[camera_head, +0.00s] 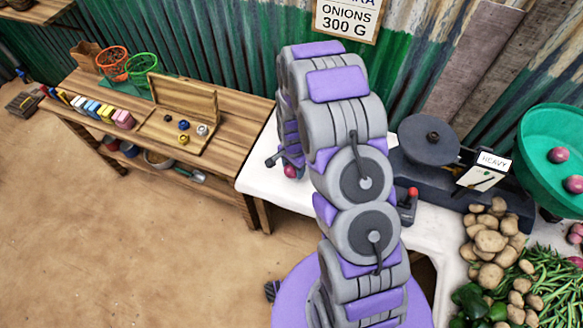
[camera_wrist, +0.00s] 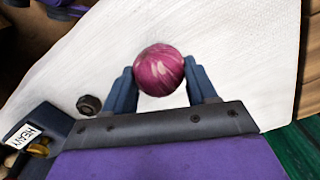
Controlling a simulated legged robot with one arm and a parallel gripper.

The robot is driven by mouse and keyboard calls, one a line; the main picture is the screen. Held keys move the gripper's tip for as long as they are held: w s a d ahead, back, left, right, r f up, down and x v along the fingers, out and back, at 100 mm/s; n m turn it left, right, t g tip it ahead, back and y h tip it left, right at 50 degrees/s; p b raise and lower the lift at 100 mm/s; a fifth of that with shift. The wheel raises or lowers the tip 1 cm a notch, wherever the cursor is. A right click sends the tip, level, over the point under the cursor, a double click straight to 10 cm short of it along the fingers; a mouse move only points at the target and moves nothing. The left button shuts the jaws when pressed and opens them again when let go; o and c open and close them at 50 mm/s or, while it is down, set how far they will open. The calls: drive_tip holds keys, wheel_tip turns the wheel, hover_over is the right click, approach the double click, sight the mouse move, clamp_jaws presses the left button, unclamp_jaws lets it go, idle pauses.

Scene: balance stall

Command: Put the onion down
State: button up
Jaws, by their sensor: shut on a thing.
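A red-purple onion (camera_wrist: 159,70) sits between the two blue fingers of my gripper (camera_wrist: 158,82) in the wrist view. The fingers are shut on its sides. In the head view the onion (camera_head: 290,171) shows small at the lower end of my gripper (camera_head: 287,163), over the left part of the white table (camera_head: 262,172). My arm hides much of the area behind it. I cannot tell whether the onion touches the table top.
A dark scale (camera_head: 429,142) with a "HEAVY" card (camera_head: 493,162) stands right of my arm. Potatoes (camera_head: 490,240), green beans (camera_head: 545,285) and a green bowl (camera_head: 545,130) with onions are further right. A wooden bench (camera_head: 225,125) adjoins at left.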

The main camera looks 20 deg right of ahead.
sight(291, 167)
drive_tip(key=shift+w+f, duration=0.15)
drive_tip(key=shift+w, duration=1.05)
wheel_tip(291, 167, down, 4)
drive_tip(key=shift+w+r+b, duration=0.1)
drive_tip(key=shift+r+b, duration=0.1)
drive_tip(key=shift+b, duration=0.55)
drive_tip(key=shift+r, duration=0.1)
drive_tip(key=o, duration=1.1)
drive_tip(key=shift+c, duration=0.2)
